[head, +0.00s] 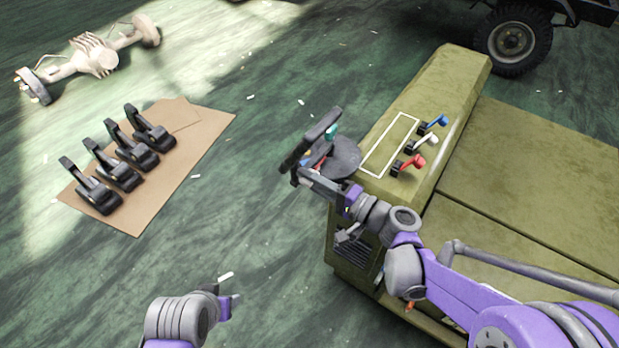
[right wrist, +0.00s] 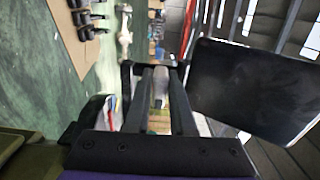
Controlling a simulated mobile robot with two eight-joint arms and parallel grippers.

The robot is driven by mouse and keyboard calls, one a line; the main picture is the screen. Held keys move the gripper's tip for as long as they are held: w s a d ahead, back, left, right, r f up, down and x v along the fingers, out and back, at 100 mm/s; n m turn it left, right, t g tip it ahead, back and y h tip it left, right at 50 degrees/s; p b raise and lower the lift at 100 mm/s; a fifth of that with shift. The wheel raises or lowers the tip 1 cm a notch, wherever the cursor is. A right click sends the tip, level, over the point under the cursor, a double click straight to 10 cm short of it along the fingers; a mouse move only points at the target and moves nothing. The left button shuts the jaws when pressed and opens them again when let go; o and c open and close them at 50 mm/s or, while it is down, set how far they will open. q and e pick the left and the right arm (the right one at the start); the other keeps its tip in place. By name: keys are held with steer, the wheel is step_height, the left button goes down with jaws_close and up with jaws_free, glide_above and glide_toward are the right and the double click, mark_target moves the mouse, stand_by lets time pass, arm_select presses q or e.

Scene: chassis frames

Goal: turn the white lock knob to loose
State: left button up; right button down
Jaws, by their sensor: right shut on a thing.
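Three small levers stand on the olive-green chassis panel: a blue one (head: 437,122), the white knob (head: 427,141) and a red one (head: 414,162). The white knob sits between the other two on a small black base and leans to the right. My right gripper (head: 318,152) is left of the panel, apart from the white knob. It is shut on a black part (right wrist: 250,90) with a broad flat plate, which fills the right of the right wrist view. My left gripper (head: 225,296) is low over the floor, far from the knobs; its jaw opening is unclear.
A white outlined rectangle (head: 391,146) marks bare panel left of the levers. Several black pedal-like parts (head: 115,166) stand on a cardboard sheet (head: 150,205) at left. A pale axle (head: 95,57) lies behind. A wheel (head: 512,41) is at top right. Floor between is mostly clear.

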steer(key=c, duration=0.8)
jaws_free()
steer(key=shift+s+d, duration=0.1)
steer(key=v, duration=1)
steer(key=shift+s+d, duration=0.15)
steer(key=shift+d, duration=0.1)
